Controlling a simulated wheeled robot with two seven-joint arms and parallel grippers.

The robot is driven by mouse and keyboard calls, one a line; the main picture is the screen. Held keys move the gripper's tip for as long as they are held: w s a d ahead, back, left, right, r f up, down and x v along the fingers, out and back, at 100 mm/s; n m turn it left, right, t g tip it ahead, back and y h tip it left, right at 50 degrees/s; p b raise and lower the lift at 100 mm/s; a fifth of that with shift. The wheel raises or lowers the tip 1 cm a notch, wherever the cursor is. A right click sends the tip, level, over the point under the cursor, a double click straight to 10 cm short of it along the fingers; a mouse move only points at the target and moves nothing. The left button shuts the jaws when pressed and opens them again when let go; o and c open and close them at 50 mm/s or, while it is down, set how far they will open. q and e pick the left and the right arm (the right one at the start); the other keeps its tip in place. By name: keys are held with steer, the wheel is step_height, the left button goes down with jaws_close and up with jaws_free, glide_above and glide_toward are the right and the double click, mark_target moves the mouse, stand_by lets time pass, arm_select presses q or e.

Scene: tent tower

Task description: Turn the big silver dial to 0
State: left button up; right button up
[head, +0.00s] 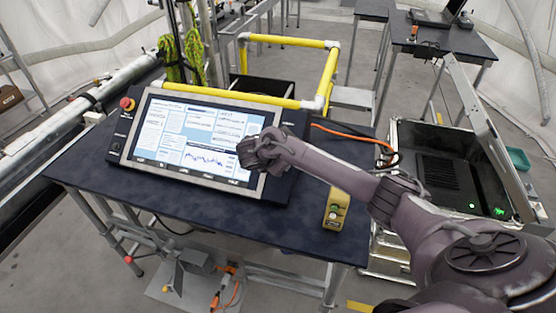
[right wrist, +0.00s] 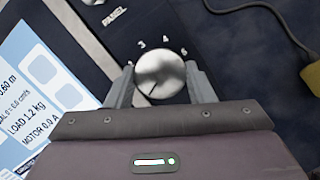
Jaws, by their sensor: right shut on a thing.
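The big silver dial (right wrist: 160,76) sits on the dark panel beside the screen, with printed numbers around it; 3, 4 and what looks like 5 or 6 can be seen above and to its right. A dark pointer line on its face points to the lower left. My right gripper (right wrist: 162,85) is shut on the dial, one finger on each side. In the head view my right gripper (head: 262,152) covers the dial at the screen's right edge. The lower part of the number scale is hidden by my gripper. My left gripper is not in view.
The dial belongs to a console with a lit screen (head: 190,138) on a dark table (head: 230,212). A red button (head: 127,104) is at its left. A yellow box (head: 337,208) stands at the table's right, and a yellow rail (head: 240,97) runs behind the console.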

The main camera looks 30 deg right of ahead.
steer(key=shift+n+t+b, duration=0.5)
steer(key=shift+n, duration=1.7)
steer(key=o, duration=1)
steer(key=shift+c, duration=0.2)
steer(key=shift+s, duration=0.1)
steer(key=p+v, duration=0.1)
steer(key=v, duration=0.6)
steer(key=shift+s+a+r, duration=0.2)
steer(key=shift+r, duration=0.1)
